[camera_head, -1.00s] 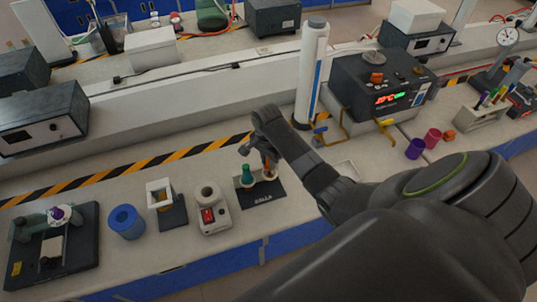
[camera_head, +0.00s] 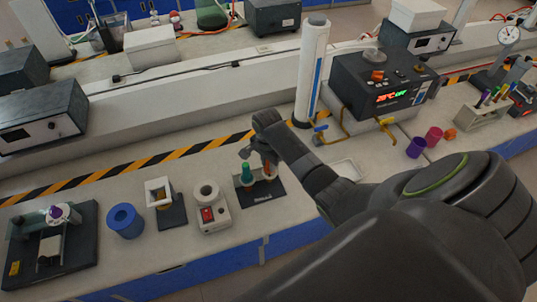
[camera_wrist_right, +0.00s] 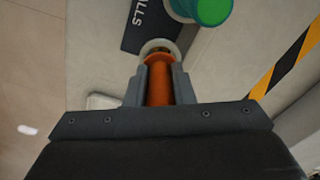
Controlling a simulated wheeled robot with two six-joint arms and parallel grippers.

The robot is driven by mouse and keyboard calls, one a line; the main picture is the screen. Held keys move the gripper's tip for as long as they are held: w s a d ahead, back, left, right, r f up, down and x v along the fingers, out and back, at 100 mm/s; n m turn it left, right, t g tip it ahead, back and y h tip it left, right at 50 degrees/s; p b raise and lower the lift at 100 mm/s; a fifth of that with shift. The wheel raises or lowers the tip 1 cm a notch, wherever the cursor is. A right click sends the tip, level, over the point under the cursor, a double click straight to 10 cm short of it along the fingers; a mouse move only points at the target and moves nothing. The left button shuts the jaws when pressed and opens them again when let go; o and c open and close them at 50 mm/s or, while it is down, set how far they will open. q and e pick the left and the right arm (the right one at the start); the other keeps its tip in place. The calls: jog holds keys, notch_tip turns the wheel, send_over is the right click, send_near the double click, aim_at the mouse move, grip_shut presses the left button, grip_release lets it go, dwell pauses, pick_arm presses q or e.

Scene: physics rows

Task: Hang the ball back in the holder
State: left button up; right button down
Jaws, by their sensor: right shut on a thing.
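My right gripper (camera_head: 258,155) is shut on an orange cylindrical piece, which shows between the fingers in the right wrist view (camera_wrist_right: 160,80). The piece is over the dark holder (camera_head: 268,197), whose plate carries partly readable white lettering, also in the right wrist view (camera_wrist_right: 143,32). A pale ring (camera_wrist_right: 158,46) shows around the far end of the orange piece; whether the piece is seated in it I cannot tell. A green piece (camera_head: 246,174) stands beside it at the holder's left. No separate ball can be made out. My left gripper is not in view.
A white device with a red switch (camera_head: 208,215) stands close left of the holder. A blue ring-shaped block (camera_head: 126,222) is farther left. A tall white cylinder (camera_head: 311,75) stands behind, and a shallow white tray (camera_head: 347,170) lies to the right.

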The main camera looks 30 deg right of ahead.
jog(key=shift+f, duration=0.6)
jog(key=c, duration=0.7)
grip_release()
jog(key=shift+c, duration=0.2)
jog(key=shift+r+p, duration=0.9)
jog(key=shift+r, duration=2.65)
jog(key=shift+f, duration=0.1)
